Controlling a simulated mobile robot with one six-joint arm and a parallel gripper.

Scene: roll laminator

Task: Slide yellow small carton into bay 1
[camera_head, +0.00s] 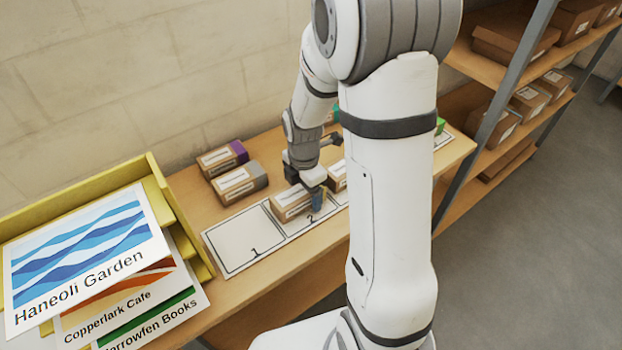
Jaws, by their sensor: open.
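Bay 1 (242,246) is a white outlined rectangle marked 1 on the bench, and it is empty. No yellow carton shows; my arm hides part of the row. A brown carton (288,206) with a white label stands in bay 2, to the right of bay 1. My gripper (308,184) is open and low over this carton's right end. A blue-grey piece shows at that end; I cannot tell whether it is a finger or the carton's coloured end. Whether the gripper touches the carton is unclear.
Cartons with a purple end (222,158) and a grey end (240,184) lie behind the bays. Another carton (337,177) is partly hidden by my arm. A yellow tray (168,190) with printed sheets (90,262) stands at left. Shelves with boxes (512,40) are at right.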

